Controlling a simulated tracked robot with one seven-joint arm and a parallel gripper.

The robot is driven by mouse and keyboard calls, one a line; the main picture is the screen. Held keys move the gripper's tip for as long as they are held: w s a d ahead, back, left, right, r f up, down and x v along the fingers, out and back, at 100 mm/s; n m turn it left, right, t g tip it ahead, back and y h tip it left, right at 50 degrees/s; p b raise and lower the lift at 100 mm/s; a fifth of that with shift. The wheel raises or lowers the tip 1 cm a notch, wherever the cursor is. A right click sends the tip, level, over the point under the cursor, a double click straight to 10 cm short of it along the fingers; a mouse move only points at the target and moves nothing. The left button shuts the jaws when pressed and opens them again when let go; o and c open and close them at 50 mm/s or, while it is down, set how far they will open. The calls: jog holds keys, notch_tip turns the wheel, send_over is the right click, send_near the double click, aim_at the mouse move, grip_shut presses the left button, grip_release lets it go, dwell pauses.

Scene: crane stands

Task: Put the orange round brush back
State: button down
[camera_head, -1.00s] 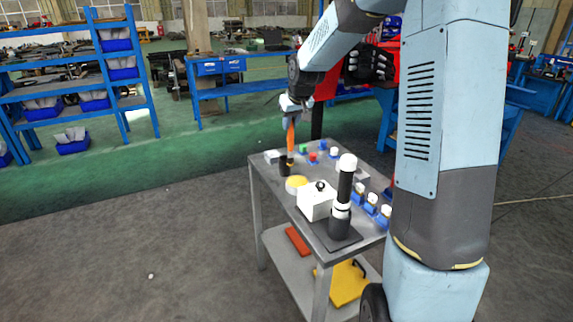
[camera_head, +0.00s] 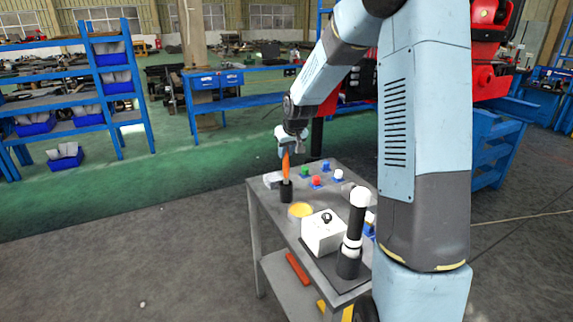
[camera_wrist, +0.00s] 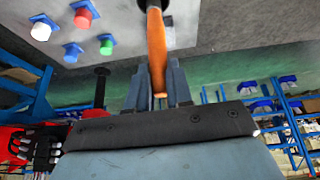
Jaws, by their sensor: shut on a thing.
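The orange round brush (camera_head: 286,166) stands nearly upright over the back left of the grey table. My gripper (camera_head: 286,153) is shut on its upper part. In the wrist view the orange handle (camera_wrist: 156,45) runs between my two fingers (camera_wrist: 159,84). The brush's lower end meets a black cylindrical holder (camera_head: 286,191). In the wrist view a dark round part (camera_wrist: 152,5) shows at that end, cut by the frame edge. I cannot tell how deep the brush sits in the holder.
On the grey table (camera_head: 265,215) are a yellow round item (camera_head: 300,211), a white box (camera_head: 324,232) and a tall black-and-white post (camera_head: 352,240). Red (camera_head: 316,181), green (camera_head: 305,170) and other coloured pieces stand right of the holder. A red bar (camera_head: 298,268) lies on the lower shelf.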

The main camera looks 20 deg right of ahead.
aim_at(287, 158)
jog(key=shift+s+f, duration=0.1)
jog(key=shift+f, duration=1.9)
jog(key=c, duration=1)
grip_release()
jog(key=shift+r, duration=0.1)
jog(key=a+v, duration=0.1)
jog(key=v, duration=0.9)
jog(key=s+r+h, duration=0.1)
jog(key=s+r, duration=0.4)
jog(key=s, duration=0.4)
jog(key=s+r, duration=0.5)
jog(key=s, duration=1)
jog(key=s+r+m, duration=0.1)
jog(key=s, duration=0.5)
jog(key=s+m, duration=0.1)
jog(key=s, duration=0.5)
jog(key=shift+d+r, duration=0.25)
jog(key=shift+d, duration=0.05)
